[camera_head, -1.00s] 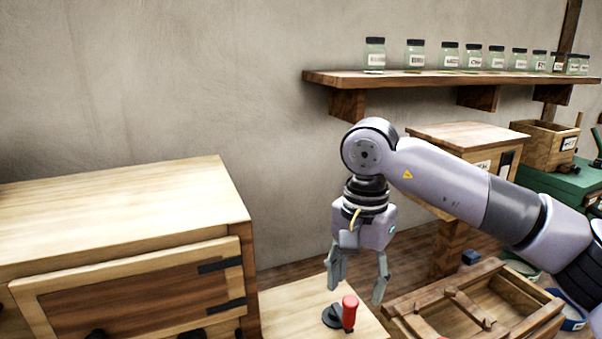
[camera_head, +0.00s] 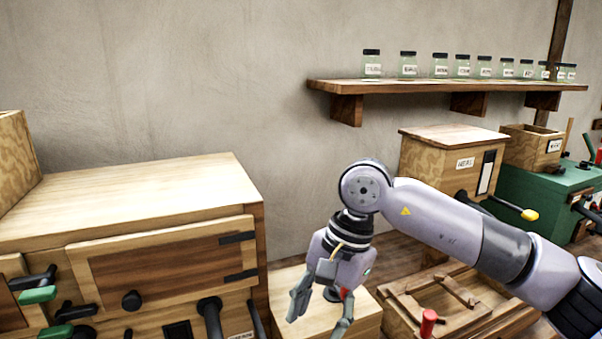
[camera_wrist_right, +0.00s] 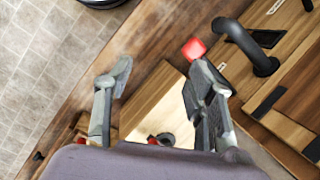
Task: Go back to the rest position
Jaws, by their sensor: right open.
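My right gripper (camera_head: 318,318) hangs at the end of its arm, in the lower middle of the head view. It is open and empty, fingers pointing down. In the right wrist view its two fingers (camera_wrist_right: 160,75) stand apart with nothing between their tips. Behind it in the head view is a light wooden box (camera_head: 370,312). A red handle (camera_head: 345,293) on that box is partly hidden by the gripper; whether they touch cannot be told. My left gripper is not in view.
A wooden cabinet (camera_head: 130,195) with levers stands left. A wooden frame tray (camera_head: 455,300) and another red handle (camera_head: 428,322) are at lower right. A shelf (camera_head: 420,86) holds several jars. A labelled bin (camera_head: 452,158) and green box (camera_head: 550,195) stand right.

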